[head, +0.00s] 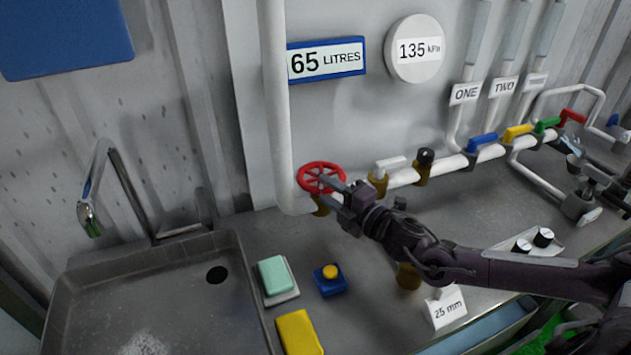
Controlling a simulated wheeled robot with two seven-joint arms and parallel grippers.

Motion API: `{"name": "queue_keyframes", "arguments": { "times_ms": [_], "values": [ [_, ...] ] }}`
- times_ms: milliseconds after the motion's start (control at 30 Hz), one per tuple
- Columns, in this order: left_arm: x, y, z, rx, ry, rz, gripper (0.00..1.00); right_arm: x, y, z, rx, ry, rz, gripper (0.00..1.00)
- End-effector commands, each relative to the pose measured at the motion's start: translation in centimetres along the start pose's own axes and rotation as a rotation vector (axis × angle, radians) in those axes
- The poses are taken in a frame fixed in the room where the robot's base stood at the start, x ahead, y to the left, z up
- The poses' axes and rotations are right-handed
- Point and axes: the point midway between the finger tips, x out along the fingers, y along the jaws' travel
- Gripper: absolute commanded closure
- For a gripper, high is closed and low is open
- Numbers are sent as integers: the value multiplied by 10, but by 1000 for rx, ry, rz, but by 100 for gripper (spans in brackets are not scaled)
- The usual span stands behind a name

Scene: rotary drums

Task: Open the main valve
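A red handwheel valve (318,176), which looks like the main valve, sits at the foot of the thick white vertical pipe (276,110), on a brass body. My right gripper (331,194) is at the wheel's lower right rim, with its arm coming in from the right. Its fingers overlap the rim in the picture. I cannot tell whether they grip it or only lie beside it. My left gripper is not in view.
A white-handled valve (391,165) and a black-knobbed fitting (425,157) sit just right of the wheel, with coloured lever valves further along. A sink (150,295), green sponge (274,275), blue box with yellow button (330,281) and yellow block (299,333) are below left.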

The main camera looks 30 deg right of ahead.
Motion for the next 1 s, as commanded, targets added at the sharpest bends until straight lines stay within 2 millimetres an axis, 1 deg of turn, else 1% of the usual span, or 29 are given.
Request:
{"name": "queue_keyframes", "arguments": {
  "times_ms": [33,100,300,433,667,933,967,1000],
  "values": [
    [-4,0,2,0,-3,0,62,9,4,0,2,-1,5,62],
    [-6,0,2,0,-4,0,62,19,3,-1,4,0,4,62],
    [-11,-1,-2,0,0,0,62,39,2,0,1,-1,1,62],
    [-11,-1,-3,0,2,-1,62,43,0,-1,2,1,-2,62],
    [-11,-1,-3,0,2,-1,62,43,-1,0,1,1,-2,62],
    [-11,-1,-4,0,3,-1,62,43,-1,0,1,0,-2,97],
    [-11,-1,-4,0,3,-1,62,43,-1,0,1,0,-2,100],
    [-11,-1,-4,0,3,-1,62,43,-1,0,1,0,-2,100]
  ]
}}
